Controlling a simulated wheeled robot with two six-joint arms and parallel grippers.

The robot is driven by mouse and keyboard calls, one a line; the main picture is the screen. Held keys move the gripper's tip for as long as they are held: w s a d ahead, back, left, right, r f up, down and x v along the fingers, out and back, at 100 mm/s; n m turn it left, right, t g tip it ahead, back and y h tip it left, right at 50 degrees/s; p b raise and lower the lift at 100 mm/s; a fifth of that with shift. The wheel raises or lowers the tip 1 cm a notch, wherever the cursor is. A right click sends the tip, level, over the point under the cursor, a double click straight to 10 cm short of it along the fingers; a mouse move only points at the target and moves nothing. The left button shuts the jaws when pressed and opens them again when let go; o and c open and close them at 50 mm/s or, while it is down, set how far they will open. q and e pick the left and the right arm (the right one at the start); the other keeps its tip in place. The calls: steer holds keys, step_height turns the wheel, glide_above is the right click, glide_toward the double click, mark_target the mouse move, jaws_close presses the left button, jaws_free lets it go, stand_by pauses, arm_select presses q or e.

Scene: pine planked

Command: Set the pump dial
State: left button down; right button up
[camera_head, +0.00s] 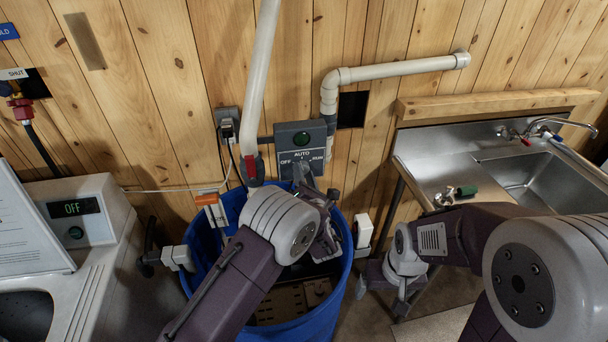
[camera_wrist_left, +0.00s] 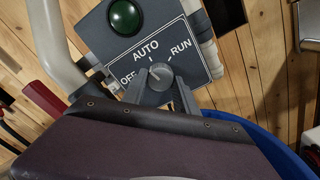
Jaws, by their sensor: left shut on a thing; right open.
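The pump control box (camera_head: 294,139) is a dark grey panel on the plank wall, marked OFF, AUTO and RUN. It also shows large in the left wrist view (camera_wrist_left: 112,53). Its round grey dial (camera_wrist_left: 161,77) sits below the AUTO mark. A pale line on the dial appears to point up and left, toward the OFF side; its exact setting is hard to read. My left gripper (camera_head: 304,172) is shut on the dial, with a finger on either side in the left wrist view (camera_wrist_left: 160,93). My right gripper (camera_head: 398,298) hangs low at the right, empty and open, away from the box.
A dark green lamp (camera_wrist_left: 125,17) sits above the dial. A blue tub (camera_head: 203,262) stands below the box. White pipes (camera_head: 257,85) run beside it. A steel sink (camera_head: 520,178) is at the right; a machine with an OFF display (camera_head: 73,207) is at the left.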

arm_select(q)
steer(key=shift+m, duration=1.6)
steer(key=c, duration=0.9)
jaws_free()
steer(key=shift+c, duration=0.2)
steer(key=s+d+b, duration=0.1)
steer(key=s+b, duration=0.1)
steer(key=s, duration=0.7)
steer(key=shift+d, duration=0.35)
